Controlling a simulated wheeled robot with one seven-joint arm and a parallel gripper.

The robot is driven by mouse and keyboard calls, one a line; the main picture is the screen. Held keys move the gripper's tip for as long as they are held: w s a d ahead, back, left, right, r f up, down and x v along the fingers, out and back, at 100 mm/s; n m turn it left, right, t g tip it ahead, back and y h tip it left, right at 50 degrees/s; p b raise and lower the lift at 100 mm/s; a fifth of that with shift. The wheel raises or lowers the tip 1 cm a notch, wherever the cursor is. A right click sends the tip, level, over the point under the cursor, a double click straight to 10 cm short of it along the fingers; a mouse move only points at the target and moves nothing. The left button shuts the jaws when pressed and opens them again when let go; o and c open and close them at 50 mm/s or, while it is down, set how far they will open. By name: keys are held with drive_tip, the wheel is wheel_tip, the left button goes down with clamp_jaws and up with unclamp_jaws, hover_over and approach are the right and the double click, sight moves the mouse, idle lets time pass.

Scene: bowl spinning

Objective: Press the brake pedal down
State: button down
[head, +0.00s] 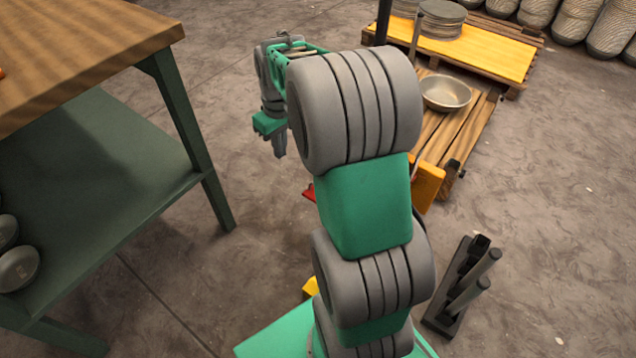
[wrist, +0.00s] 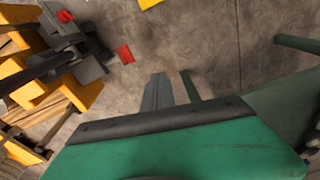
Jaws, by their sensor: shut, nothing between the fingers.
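A small red pedal-like piece (head: 309,192) shows low near the floor in the head view, mostly hidden behind my arm. In the wrist view a red pedal-like piece (wrist: 124,54) sticks out beside a grey and black mechanism (wrist: 88,66), and a second, smaller red piece (wrist: 65,16) lies farther up-left. I cannot tell for certain which is the brake pedal. My gripper (head: 279,150) points down in the air between the table and the machine. Its fingers (wrist: 158,88) are together and empty, apart from both red pieces.
A wooden-topped table (head: 75,45) with a green shelf and legs stands at the left. A metal bowl (head: 446,92) rests on the wooden machine bed at the right. A black rack (head: 460,290) with grey cylinders stands on the floor. Open floor lies between the table and machine.

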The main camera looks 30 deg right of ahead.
drive_tip(key=w+d+f+n, duration=0.1)
drive_tip(key=w+d+f, duration=0.2)
drive_tip(key=d+f, duration=0.5)
drive_tip(key=w+d+f+b, duration=0.1)
drive_tip(key=w+d+f, duration=0.2)
drive_tip(key=d+f, duration=0.5)
drive_tip(key=shift+d+n+g+y+b, duration=0.3)
drive_tip(key=shift+d+n+g+y, duration=0.1)
drive_tip(key=shift+d, duration=0.25)
drive_tip(key=shift+w+f, duration=0.1)
drive_tip(key=shift+f, duration=0.1)
drive_tip(key=f+b, duration=0.2)
drive_tip(key=f, duration=0.2)
drive_tip(key=a+f+b, duration=0.1)
drive_tip(key=f+b, duration=0.1)
drive_tip(key=f, duration=0.3)
drive_tip(key=f+b, duration=0.2)
drive_tip(key=f, duration=0.2)
drive_tip(key=shift+a+f, duration=0.15)
drive_tip(key=shift+f, duration=0.2)
